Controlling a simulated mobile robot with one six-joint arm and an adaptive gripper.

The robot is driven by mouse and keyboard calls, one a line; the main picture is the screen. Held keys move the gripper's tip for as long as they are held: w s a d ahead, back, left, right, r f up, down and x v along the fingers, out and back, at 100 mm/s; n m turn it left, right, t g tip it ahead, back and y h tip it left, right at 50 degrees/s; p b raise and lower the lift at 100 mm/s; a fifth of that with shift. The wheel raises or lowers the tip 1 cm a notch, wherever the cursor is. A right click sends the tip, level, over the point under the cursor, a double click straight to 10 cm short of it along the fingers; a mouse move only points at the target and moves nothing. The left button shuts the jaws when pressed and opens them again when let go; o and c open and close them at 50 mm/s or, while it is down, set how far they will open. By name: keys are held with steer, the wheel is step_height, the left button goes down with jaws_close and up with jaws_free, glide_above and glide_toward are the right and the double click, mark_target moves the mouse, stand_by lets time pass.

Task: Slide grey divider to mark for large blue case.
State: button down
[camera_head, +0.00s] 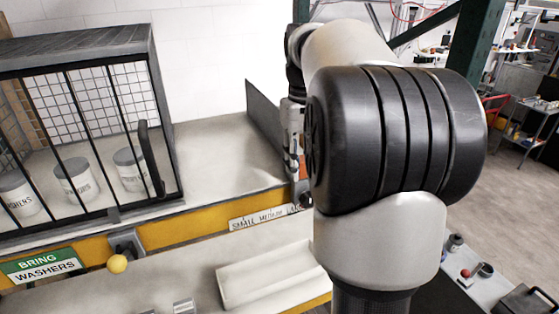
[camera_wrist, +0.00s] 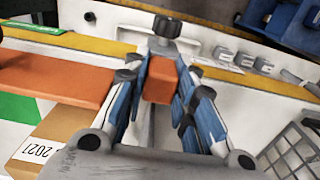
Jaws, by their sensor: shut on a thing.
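The grey divider (camera_head: 265,118) is an upright panel standing across the pale bench top in the head view, right of the wire cage. A label strip (camera_head: 258,217) on the yellow front rail below reads SMALL, MEDIUM and a partly hidden third word. My gripper (camera_head: 296,168) is at the divider's near end, partly covered by my arm. In the wrist view my gripper (camera_wrist: 160,75) is shut on an orange block (camera_wrist: 160,80), which seems to be the divider's handle. A dark knob (camera_wrist: 167,27) sits just beyond it. Part of a blue object (camera_wrist: 285,15) shows at the upper right; I cannot tell whether it is the case.
The wire cage (camera_head: 95,65) with several tubs stands at the left. An orange panel (camera_wrist: 50,77) and a cardboard box (camera_wrist: 40,145) lie lower left in the wrist view.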

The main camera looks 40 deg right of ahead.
steer(key=shift+d, duration=0.1)
steer(key=c, duration=1.3)
jaws_free()
step_height(320, 180, up, 8)
steer(key=shift+f, duration=0.25)
